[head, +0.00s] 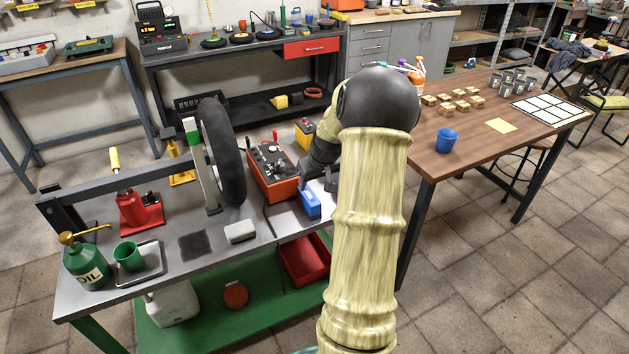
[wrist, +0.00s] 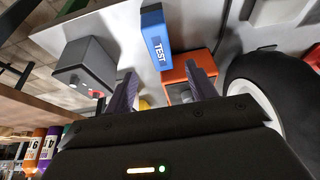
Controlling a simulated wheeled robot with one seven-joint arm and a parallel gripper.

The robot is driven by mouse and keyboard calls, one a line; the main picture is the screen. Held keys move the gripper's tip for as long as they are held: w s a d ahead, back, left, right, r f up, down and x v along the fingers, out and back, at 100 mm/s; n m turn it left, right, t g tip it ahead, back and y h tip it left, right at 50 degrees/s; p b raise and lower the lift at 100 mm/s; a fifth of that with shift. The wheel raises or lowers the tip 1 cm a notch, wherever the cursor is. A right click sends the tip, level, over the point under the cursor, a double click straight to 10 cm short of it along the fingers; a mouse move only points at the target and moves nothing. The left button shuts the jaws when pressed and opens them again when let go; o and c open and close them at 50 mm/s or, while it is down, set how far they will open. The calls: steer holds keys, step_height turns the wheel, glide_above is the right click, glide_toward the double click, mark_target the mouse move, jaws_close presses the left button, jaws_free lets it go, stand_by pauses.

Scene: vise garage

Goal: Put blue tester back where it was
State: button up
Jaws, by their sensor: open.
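The blue tester (head: 310,204) stands on the grey workbench (head: 272,218), beside an orange control box (head: 272,172). In the wrist view the tester (wrist: 157,40) shows a TEST label and lies just beyond my fingertips, in line with the gap between them. My gripper (wrist: 163,88) is open and nothing shows between its fingers. In the head view my gripper is close to the tester, partly hidden by my arm. I cannot tell whether a finger touches the tester.
A black tyre (head: 224,150) stands left of the orange box. A grey box (wrist: 88,68) shows beside the tester in the wrist view. A light grey block (head: 240,232) lies near the bench's front. A wooden table (head: 480,145) with a blue cup (head: 446,140) stands to the right.

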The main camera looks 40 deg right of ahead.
steer(key=a+r+n, duration=0.1)
steer(key=a, duration=1)
steer(key=s+a, duration=0.8)
steer(key=a, duration=0.3)
steer(key=s+a+r+n+g+y, duration=0.1)
steer(key=s+a, duration=0.7)
steer(key=a, duration=0.2)
steer(key=shift+s+a+r+n+g, duration=0.15)
steer(key=shift+a+r+n+g, duration=0.15)
steer(key=shift+a, duration=0.05)
